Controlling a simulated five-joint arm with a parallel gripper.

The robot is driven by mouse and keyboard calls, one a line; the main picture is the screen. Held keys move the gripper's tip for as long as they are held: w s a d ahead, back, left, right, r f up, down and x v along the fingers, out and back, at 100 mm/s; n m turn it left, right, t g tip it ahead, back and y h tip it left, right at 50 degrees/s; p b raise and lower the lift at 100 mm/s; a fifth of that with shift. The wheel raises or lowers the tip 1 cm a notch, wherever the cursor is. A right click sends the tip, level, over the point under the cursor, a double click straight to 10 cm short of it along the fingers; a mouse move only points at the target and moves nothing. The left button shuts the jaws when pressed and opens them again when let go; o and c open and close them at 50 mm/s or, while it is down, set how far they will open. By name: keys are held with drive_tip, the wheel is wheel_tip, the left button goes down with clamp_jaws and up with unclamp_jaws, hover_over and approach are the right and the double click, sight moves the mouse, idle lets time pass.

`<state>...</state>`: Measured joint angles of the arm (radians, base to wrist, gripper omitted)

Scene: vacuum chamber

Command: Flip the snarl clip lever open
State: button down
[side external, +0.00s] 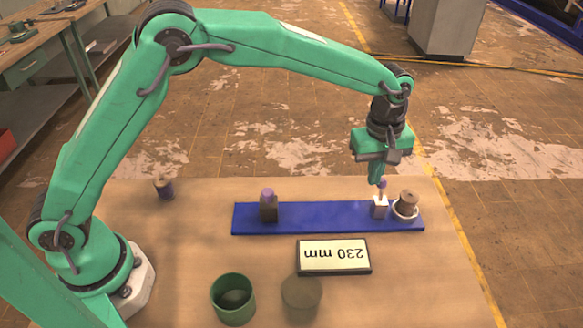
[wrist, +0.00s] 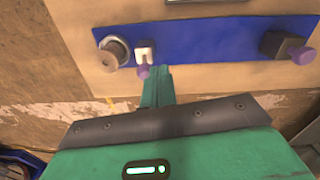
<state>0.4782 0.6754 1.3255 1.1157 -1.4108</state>
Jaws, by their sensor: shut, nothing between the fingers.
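My gripper (side external: 375,181) is shut and empty, pointing down over the right part of the blue board (side external: 325,215). In the wrist view its shut fingers (wrist: 157,82) end just beside a small white block (wrist: 146,51) with a purple-tipped lever (wrist: 143,71). In the side view the white block (side external: 380,207) stands on the board, and its purple tip (side external: 382,184) is up next to my fingertips. I cannot tell whether they touch. A dark block (side external: 269,211) with a purple knob (side external: 267,193) sits farther left on the board. Which fitting is the snarl clip is not marked.
A tan cylinder (side external: 408,197) in a pale ring stands close right of the white block. A sign reading "230 mm" (side external: 334,257) lies in front of the board. A green cup (side external: 233,298) and a round tan piece (side external: 301,293) are nearer. A small dark cylinder (side external: 163,187) stands back left.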

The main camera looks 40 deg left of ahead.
sight(383, 181)
drive_tip(key=shift+w+d+r+g, duration=0.1)
drive_tip(key=shift+w+d+g, duration=0.35)
drive_tip(key=shift+g, duration=0.05)
drive_tip(key=shift+w+d+r, duration=0.1)
drive_tip(key=shift+w+d, duration=0.35)
drive_tip(key=shift+r, duration=0.2)
drive_tip(key=shift+r, duration=0.6)
drive_tip(key=shift+r, duration=0.2)
wheel_tip(383, 181, up, 7)
drive_tip(key=shift+w+r, duration=0.2)
drive_tip(key=shift+w, duration=0.1)
idle(0.3)
drive_tip(key=shift+r, duration=0.1)
